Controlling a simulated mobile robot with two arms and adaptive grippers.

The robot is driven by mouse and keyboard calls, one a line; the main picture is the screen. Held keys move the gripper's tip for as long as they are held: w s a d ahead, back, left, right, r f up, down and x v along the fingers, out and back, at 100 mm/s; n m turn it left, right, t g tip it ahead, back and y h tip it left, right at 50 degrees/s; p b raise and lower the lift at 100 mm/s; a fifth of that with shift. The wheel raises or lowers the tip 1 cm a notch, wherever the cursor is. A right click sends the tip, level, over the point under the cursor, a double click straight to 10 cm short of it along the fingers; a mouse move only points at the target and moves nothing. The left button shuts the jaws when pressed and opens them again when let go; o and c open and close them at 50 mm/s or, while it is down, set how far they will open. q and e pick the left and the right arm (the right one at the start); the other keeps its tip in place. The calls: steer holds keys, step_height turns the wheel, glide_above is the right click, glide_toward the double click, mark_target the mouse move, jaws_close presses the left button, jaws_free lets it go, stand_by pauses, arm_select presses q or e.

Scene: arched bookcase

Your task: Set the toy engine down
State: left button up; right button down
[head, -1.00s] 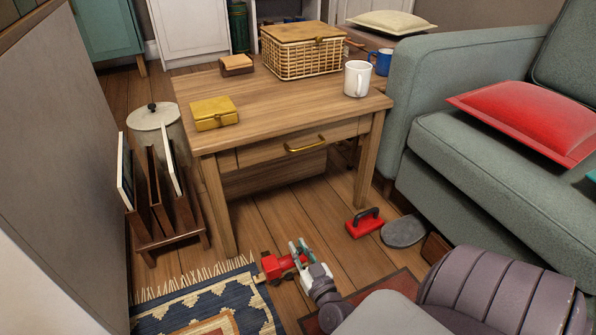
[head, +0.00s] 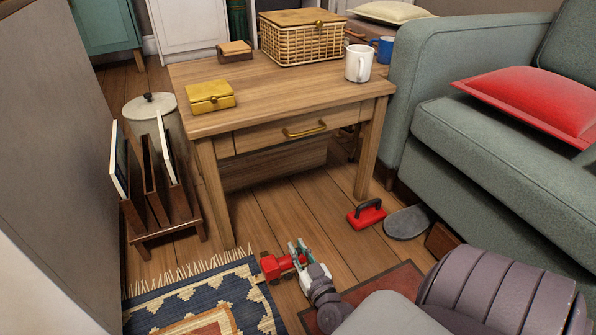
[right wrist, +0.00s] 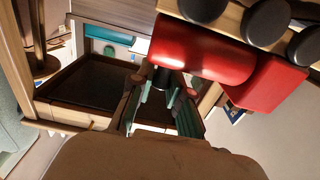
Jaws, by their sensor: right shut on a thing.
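The red toy engine (head: 272,268) is low in the head view, over the floorboards by the corner of the blue patterned rug, in front of the table. My right gripper (head: 299,256) is shut on it, coming from the right. In the right wrist view the engine's red body (right wrist: 205,50) and black wheels fill the upper right, and the gripper's fingers (right wrist: 163,98) meet it. The engine looks tilted in that view. I cannot tell whether it touches the floor. My left gripper is not in view.
A wooden table (head: 280,103) with a drawer stands behind the engine. A red block with a dark handle (head: 367,214) and a grey oval thing (head: 407,223) lie on the floor to the right. The fringed rug (head: 205,300) is at the left front. Bare floorboards (head: 300,215) lie between.

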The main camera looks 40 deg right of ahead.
steer(key=shift+f, duration=0.25)
steer(key=c, duration=1.1)
jaws_free()
